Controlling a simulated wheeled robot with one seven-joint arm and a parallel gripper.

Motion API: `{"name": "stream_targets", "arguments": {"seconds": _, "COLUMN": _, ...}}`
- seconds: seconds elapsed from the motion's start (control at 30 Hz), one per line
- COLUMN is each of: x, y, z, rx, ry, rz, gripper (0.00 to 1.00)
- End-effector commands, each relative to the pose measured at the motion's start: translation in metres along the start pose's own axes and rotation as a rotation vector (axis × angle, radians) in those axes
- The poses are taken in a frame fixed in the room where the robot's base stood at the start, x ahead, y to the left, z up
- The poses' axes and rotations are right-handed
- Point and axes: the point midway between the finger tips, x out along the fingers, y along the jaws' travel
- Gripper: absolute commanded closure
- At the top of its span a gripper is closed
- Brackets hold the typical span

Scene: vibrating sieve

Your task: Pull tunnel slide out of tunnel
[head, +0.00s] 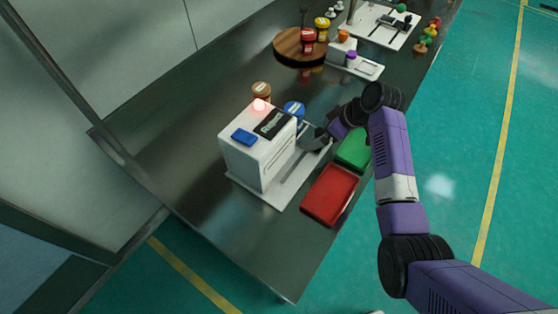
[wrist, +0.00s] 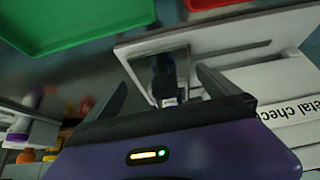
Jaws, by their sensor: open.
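A white box-shaped machine (head: 240,160) stands on a pale base plate (head: 266,196), with a blue pad, a dark label and a glowing red lamp on top. In the wrist view its side (wrist: 285,82) is at the right, with "etal check" legible. A small dark upright part with a pale label (wrist: 165,82), possibly the slide's handle, stands between my fingers. My gripper (head: 313,142) is open beside the machine, and the wrist view shows the spread fingers (wrist: 162,78) on either side of this part. Whether they touch it is unclear. The tunnel's inside is hidden.
A red tray (head: 331,195) and a green tray (head: 354,150) lie along the table's right edge. A blue-topped jar (head: 294,110) and a brown-topped jar (head: 262,92) stand behind the machine. The table's left side (head: 180,150) is clear.

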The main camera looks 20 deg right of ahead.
Motion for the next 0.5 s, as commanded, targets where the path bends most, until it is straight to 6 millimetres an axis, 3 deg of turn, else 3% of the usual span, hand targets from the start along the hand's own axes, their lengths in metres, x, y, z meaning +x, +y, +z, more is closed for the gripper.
{"name": "stream_targets", "arguments": {"seconds": 0.5, "x": -0.047, "y": 0.0, "z": -0.002, "rx": 0.001, "ry": 0.0, "rz": 0.0, "gripper": 0.0}}
